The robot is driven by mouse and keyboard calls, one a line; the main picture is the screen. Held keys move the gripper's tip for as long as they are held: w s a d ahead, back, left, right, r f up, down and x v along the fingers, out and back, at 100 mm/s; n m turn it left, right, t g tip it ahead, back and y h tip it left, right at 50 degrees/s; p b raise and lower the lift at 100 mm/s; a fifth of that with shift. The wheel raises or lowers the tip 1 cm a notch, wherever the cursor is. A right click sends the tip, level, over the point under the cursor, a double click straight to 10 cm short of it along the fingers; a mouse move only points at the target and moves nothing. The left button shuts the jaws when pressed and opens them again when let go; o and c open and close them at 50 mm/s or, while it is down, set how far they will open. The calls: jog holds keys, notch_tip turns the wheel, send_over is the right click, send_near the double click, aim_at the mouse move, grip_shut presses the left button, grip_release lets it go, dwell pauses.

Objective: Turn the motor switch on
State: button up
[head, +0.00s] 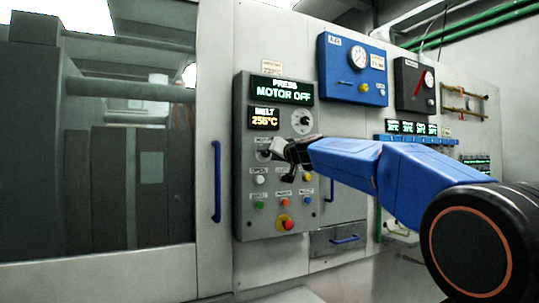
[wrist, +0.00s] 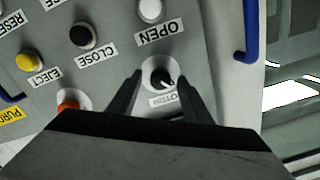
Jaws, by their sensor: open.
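The motor switch (wrist: 161,78) is a black rotary knob with a white pointer mark on a pale round plate, with a partly covered MOTOR label beside it. My gripper (wrist: 160,82) is open in the wrist view, one finger on each side of the knob. I cannot tell whether either finger touches it. The display (head: 284,91) above reads MOTOR OFF.
Push buttons sit close by: a white OPEN button (wrist: 150,9), a black CLOSE button (wrist: 82,36) and a yellow EJECT button (wrist: 30,61). A red emergency button (head: 286,223) is low on the panel. A blue door handle (head: 217,182) stands left of the panel.

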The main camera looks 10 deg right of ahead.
jog(key=c, duration=1.1)
jog(key=shift+o, duration=0.2)
jog(key=shift+m, duration=0.3)
jog(key=m, duration=1.3)
jog(key=shift+f, duration=0.2)
jog(key=shift+m, duration=0.4)
